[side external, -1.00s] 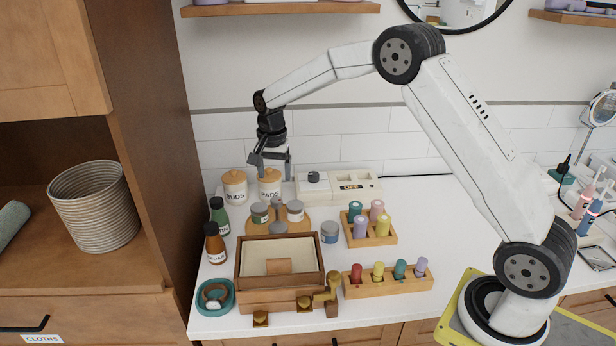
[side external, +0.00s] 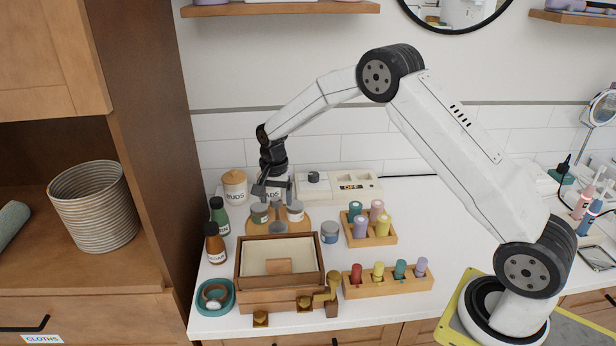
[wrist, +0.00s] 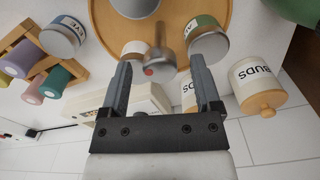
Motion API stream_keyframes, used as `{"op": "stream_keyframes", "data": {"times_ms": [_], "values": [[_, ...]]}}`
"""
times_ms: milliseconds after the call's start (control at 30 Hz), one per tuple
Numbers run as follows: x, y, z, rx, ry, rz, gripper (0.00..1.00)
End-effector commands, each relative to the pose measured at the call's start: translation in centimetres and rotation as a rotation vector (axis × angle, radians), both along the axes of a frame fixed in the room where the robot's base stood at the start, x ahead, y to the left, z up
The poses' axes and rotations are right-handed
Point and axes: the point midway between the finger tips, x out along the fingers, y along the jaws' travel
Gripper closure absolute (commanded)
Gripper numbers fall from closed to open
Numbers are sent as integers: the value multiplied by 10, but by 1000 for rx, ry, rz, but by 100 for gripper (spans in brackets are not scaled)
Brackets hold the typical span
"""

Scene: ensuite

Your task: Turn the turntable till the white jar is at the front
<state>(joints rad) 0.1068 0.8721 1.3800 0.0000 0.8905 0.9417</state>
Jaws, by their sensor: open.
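The round wooden turntable (side external: 304,226) stands near the back left of the counter, behind the drawer box. A jar with a white body (side external: 295,212) and grey lid sits on its right side. A greenish jar (side external: 260,214) sits on its left. A grey-lidded jar (side external: 278,228) is at its front. In the wrist view a grey post with a red dot (wrist: 158,70) rises from the turntable (wrist: 178,22). My gripper (side external: 274,197) is open above the turntable's back. Its fingers (wrist: 160,64) appear either side of the post in the wrist view; contact cannot be told.
The BUDS canister (side external: 235,186) and the partly hidden PADS canister (side external: 272,192) stand behind. Green (side external: 219,215) and brown (side external: 214,243) bottles are left. A blue-labelled jar (side external: 329,232) and a wooden rack of rolls (side external: 385,240) are right. The drawer box (side external: 280,295) is in front.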

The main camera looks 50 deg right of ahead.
Motion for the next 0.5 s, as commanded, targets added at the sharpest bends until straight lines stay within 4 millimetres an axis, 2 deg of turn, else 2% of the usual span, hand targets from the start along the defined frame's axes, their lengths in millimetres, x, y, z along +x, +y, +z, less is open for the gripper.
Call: {"op": "stream_keyframes", "data": {"times_ms": [200,433,467,500], "values": [[0,0,0,0,0,0,19],[0,0,0,0,0,0,92],[0,0,0,0,0,0,100],[0,0,0,0,0,0,100]]}}
